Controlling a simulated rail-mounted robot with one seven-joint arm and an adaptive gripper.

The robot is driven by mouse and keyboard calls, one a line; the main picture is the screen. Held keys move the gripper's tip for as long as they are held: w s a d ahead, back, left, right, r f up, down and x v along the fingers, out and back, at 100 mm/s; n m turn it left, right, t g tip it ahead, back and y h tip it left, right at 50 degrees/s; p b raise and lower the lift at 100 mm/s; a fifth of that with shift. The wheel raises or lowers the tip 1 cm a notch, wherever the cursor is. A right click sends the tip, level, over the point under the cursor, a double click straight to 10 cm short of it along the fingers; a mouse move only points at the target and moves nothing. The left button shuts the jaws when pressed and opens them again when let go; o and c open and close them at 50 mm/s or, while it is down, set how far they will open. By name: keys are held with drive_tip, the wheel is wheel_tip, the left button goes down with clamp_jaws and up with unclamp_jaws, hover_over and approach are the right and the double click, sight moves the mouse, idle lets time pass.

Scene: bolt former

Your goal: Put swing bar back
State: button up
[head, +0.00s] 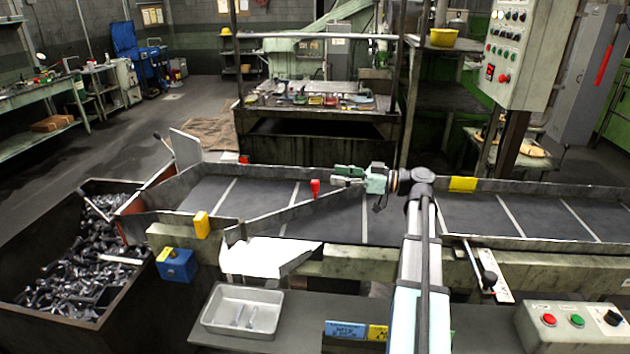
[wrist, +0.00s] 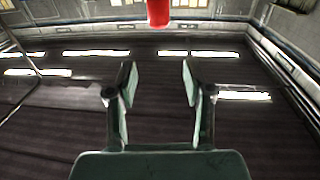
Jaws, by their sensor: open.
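The swing bar (head: 290,215) lies diagonally across the dark conveyor, from the near side at left toward the far wall at right. A red handle (head: 315,188) stands up from it. In the wrist view a red cylinder, which looks like this handle (wrist: 158,12), shows at the top edge, cut off by the frame. My gripper (head: 340,175) is over the conveyor, just right of the red handle, pointing left. Its fingers (wrist: 157,80) are apart with nothing between them. The red handle is beyond the fingertips, roughly centred between them, not touching.
The conveyor (head: 490,215) has raised side walls, with a yellow block (head: 201,224) and yellow plate (head: 462,184) on them. A bin of bolts (head: 75,260) stands at left. A metal tray (head: 243,311), lever (head: 487,275) and button box (head: 575,325) are in front.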

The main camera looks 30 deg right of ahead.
sight(316, 181)
drive_tip(key=w+a+f+p, duration=0.1)
drive_tip(key=a, duration=0.1)
drive_tip(key=w+a+f+p, duration=0.1)
drive_tip(key=w+a, duration=0.1)
drive_tip(key=w+a+f+p, duration=0.1)
drive_tip(key=shift+w+a+f+p, duration=0.1)
drive_tip(key=shift+w+a+p, duration=0.25)
drive_tip(key=shift+w+a, duration=0.05)
clamp_jaws()
